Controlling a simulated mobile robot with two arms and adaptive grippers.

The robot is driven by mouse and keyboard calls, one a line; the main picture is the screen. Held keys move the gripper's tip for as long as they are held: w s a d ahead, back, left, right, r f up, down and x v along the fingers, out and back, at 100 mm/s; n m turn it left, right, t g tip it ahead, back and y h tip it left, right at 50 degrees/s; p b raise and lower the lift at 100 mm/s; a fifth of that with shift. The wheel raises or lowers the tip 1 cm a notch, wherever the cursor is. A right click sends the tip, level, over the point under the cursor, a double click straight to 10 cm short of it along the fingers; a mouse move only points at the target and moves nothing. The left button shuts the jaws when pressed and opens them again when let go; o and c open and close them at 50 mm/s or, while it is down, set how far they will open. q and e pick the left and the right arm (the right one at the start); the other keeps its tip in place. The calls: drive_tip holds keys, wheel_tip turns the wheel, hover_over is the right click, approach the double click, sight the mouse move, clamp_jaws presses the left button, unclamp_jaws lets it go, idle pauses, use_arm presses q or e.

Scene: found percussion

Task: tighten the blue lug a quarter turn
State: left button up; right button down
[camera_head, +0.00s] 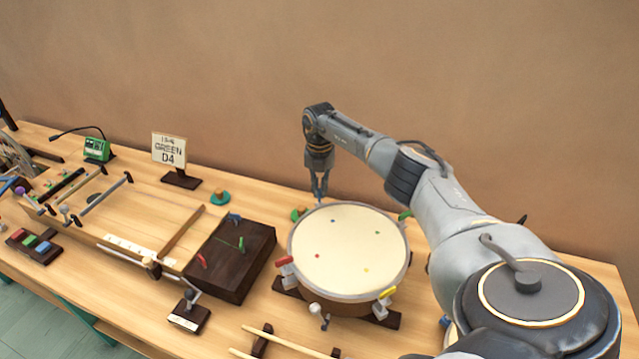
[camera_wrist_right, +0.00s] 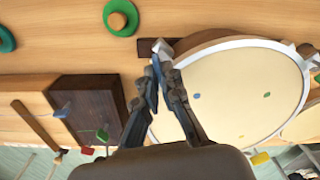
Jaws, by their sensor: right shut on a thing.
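A round drum with a cream head (camera_head: 348,252) stands on the bench. Small red, blue, green and yellow dots mark its head. My right gripper (camera_head: 319,195) points down at the drum's back left rim, near the blue dot (camera_head: 334,221). It is shut on the blue lug (camera_head: 319,204), which the fingers mostly hide. In the right wrist view the fingers (camera_wrist_right: 160,64) meet at the drum's rim. The red lug (camera_head: 284,260), yellow lug (camera_head: 387,292) and green lug (camera_head: 404,215) stand free around the rim. My left gripper is not in view.
A dark wooden block (camera_head: 232,262) with small coloured handles stands left of the drum. A sign reading "GREEN D4" (camera_head: 169,150) and a teal disc with an orange knob (camera_head: 219,198) stand behind. Wooden sticks (camera_head: 285,341) lie in front.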

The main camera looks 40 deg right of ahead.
drive_tip(key=m+p, duration=0.1)
drive_tip(key=m, duration=0.2)
drive_tip(key=m+p, duration=0.1)
drive_tip(key=m, duration=0.1)
drive_tip(key=shift+d+r+m, duration=0.1)
drive_tip(key=shift+r+m, duration=0.1)
drive_tip(key=shift+m, duration=0.2)
drive_tip(key=m+p, duration=0.2)
drive_tip(key=m, duration=0.3)
drive_tip(key=shift+m+p, duration=0.3)
drive_tip(key=shift+p, duration=0.1)
drive_tip(key=shift+f, duration=0.1)
drive_tip(key=c, duration=1.5)
unclamp_jaws()
wheel_tip(320, 180, up, 12)
drive_tip(key=shift+f, duration=0.1)
